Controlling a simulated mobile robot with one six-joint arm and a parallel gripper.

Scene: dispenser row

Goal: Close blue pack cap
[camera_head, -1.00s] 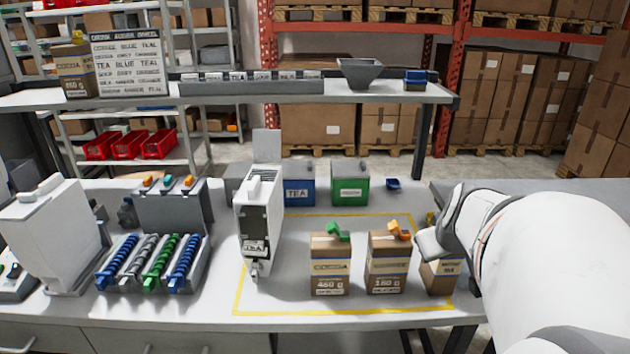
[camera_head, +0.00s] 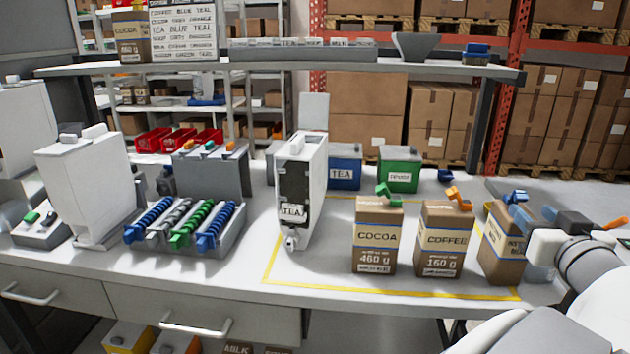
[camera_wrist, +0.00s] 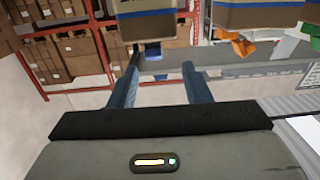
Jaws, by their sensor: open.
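The blue pack (camera_head: 503,245) is a brown carton with a blue band, rightmost of three packs at the front of the table. Its blue cap (camera_head: 516,197) stands up at the top, raised and tilted. My gripper (camera_head: 536,238) is just right of this pack, its bluish fingers partly overlapping the carton's edge in the head view. In the wrist view, which is upside down, the two fingers of my gripper (camera_wrist: 160,88) are spread apart with nothing between them. The carton (camera_wrist: 148,24) is beyond the fingertips. I cannot tell whether a finger touches the pack.
The coffee pack (camera_head: 444,240) with an orange cap (camera_head: 459,197) stands close left, then the cocoa pack (camera_head: 376,240) with a green cap (camera_head: 387,194). A white tea dispenser (camera_head: 303,190) stands further left. Yellow tape (camera_head: 335,288) borders this area. A shelf (camera_head: 290,67) runs behind.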

